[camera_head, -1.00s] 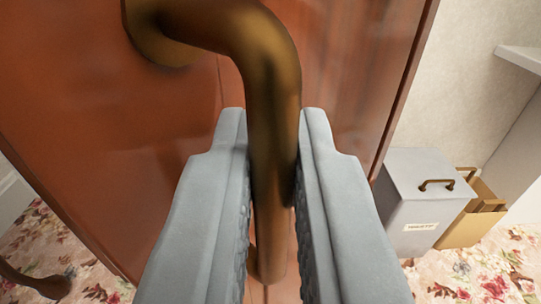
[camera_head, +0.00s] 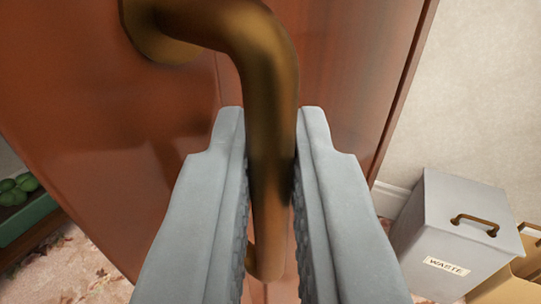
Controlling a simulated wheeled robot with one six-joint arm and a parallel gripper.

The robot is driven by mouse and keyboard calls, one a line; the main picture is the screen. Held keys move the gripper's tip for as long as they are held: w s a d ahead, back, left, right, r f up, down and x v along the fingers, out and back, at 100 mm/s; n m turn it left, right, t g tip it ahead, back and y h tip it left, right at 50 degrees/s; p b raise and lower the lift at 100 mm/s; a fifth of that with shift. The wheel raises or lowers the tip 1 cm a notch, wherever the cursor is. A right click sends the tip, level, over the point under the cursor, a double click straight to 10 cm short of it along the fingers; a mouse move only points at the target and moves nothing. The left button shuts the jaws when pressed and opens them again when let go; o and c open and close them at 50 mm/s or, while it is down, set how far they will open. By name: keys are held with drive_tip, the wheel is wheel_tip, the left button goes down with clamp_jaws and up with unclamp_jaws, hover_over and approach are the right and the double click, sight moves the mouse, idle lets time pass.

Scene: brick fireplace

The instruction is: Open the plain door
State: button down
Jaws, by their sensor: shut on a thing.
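The plain door (camera_head: 110,150) is a smooth reddish-brown panel that fills much of the view and looks tilted in the picture. The handle's lower end shows between the fingers. The door's right edge (camera_head: 408,90) runs down beside a pale wall. I cannot tell from this view how far the door stands from its frame.
A grey bin (camera_head: 450,235) labelled WASTE, with a brass handle on top, stands on the floor right of the door. A tan box (camera_head: 510,285) is beside it, partly cut off. Patterned carpet (camera_head: 75,275) lies below.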

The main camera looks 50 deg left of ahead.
drive_tip(key=w+d+n+g+y, duration=0.1)
drive_tip(key=w+d, duration=0.3)
drive_tip(key=d, duration=0.5)
drive_tip(key=shift+g, duration=0.4)
drive_tip(key=shift+w+r, duration=0.1)
drive_tip(key=c, duration=1.6)
unclamp_jaws()
drive_tip(key=shift+a, duration=0.1)
drive_tip(key=shift+c, duration=0.2)
drive_tip(key=v, duration=1.7)
drive_tip(key=shift+d, duration=0.25)
